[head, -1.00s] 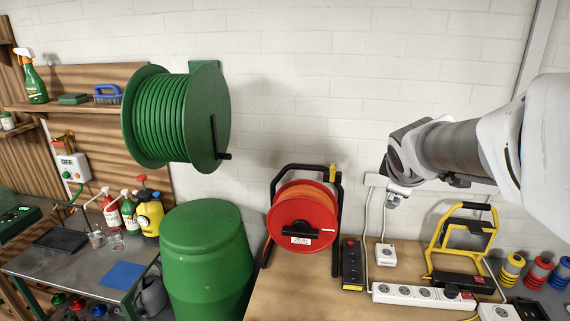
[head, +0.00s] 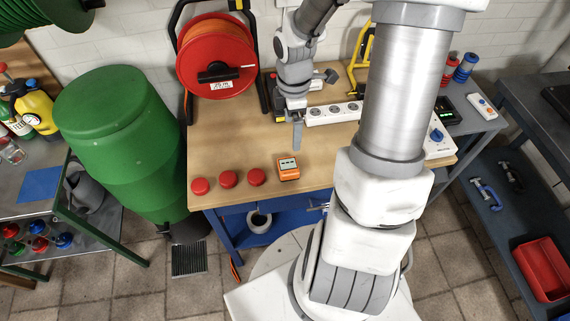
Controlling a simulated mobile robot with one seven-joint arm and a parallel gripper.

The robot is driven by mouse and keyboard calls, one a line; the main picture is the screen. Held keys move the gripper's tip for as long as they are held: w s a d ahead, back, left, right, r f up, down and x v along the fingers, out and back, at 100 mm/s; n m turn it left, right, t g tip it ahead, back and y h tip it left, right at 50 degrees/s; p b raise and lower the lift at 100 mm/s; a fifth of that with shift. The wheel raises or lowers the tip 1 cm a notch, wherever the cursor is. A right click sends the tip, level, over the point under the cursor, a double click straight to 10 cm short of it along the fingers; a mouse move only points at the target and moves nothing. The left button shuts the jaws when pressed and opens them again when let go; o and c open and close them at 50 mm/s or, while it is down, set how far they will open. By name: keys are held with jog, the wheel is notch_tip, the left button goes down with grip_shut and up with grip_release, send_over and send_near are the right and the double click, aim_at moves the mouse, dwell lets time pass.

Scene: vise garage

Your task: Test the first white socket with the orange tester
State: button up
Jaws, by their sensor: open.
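The orange tester (head: 288,168), with a pale screen on its top, lies on the wooden workbench near its front edge. A white socket strip (head: 330,113) lies farther back on the bench. Its round sockets face up, and its right part is hidden behind my arm. My gripper (head: 297,142) points down above the bench, behind the tester and in front of the strip's left end. It is open and appears apart from the tester; the gap between its fingers is hard to see.
Three red round caps (head: 228,179) lie left of the tester. A red cable reel (head: 216,60) stands at the back left. A green barrel (head: 120,125) is left of the bench (head: 225,125). A grey side table (head: 520,130) stands to the right.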

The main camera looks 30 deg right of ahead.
jog(key=b, duration=0.2)
send_near(288, 165)
jog(key=f, duration=0.5)
jog(key=shift+s+d, duration=0.25)
jog(key=shift+d, duration=0.1)
jog(key=shift+w+a+f, duration=0.1)
jog(key=shift+a+f, duration=0.1)
jog(key=shift+f, duration=1.15)
jog(key=shift+w+a+f, duration=0.1)
jog(key=shift+a+f, duration=0.05)
jog(key=shift+f, duration=1.15)
jog(key=c, duration=1.1)
